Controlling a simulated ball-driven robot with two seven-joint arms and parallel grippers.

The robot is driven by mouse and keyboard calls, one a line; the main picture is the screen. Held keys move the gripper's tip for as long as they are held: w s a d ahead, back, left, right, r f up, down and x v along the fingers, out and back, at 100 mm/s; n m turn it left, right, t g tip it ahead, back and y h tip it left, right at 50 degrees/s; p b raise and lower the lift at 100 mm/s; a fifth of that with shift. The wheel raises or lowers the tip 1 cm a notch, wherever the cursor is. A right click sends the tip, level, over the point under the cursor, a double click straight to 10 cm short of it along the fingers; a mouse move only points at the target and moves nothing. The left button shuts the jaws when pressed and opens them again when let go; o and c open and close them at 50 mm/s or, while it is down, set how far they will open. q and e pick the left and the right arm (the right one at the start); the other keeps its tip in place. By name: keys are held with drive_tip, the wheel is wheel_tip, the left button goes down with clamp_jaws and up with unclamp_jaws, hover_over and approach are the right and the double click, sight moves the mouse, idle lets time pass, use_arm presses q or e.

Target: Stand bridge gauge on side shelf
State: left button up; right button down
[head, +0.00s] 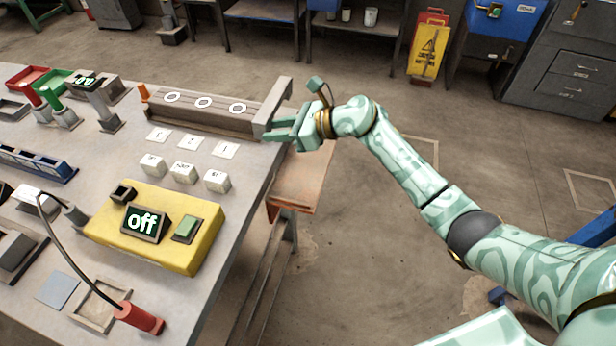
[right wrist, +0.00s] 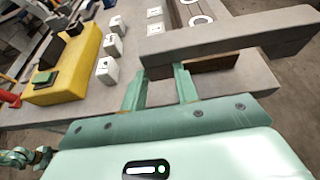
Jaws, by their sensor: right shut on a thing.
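The bridge gauge (head: 279,103) looks like a long grey bar at the right end of the brown block with three white-ringed holes (head: 205,112). My right gripper (head: 284,130) is shut on its near part, over the table's right edge. In the right wrist view the grey bar (right wrist: 230,38) crosses just ahead of my right fingers (right wrist: 160,80), which hold a part below it. Whether the gauge touches the block is unclear. The side shelf (head: 303,182) is a lower orange-brown board right of the table, partly hidden by the tabletop. My left gripper is not in view.
On the table (head: 247,205) stand a yellow box (head: 150,222) reading "off", several white cubes (head: 183,172), flat white tiles (head: 190,142) and a red-handled cable (head: 138,318). The floor right of the shelf is clear. A yellow sign (head: 428,48) stands far back.

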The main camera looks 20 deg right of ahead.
drive_tip(key=s+d+f, duration=0.2)
drive_tip(key=s+d, duration=0.1)
drive_tip(key=s, duration=0.2)
drive_tip(key=b, duration=0.1)
hover_over(309, 193)
drive_tip(key=f, duration=0.3)
drive_tip(key=w+f, duration=0.1)
drive_tip(key=f, duration=0.1)
drive_tip(key=shift+a, duration=0.15)
drive_tip(key=f, duration=0.1)
drive_tip(key=s+f+b, duration=0.1)
drive_tip(key=f, duration=0.1)
drive_tip(key=shift+d+f, duration=0.2)
drive_tip(key=shift+f, duration=0.1)
drive_tip(key=shift+w+f, duration=0.1)
drive_tip(key=shift+f, duration=0.1)
drive_tip(key=shift+f+b, duration=0.1)
drive_tip(key=shift+b, duration=0.2)
drive_tip(key=c, duration=1.3)
unclamp_jaws()
drive_tip(key=shift+c, duration=0.2)
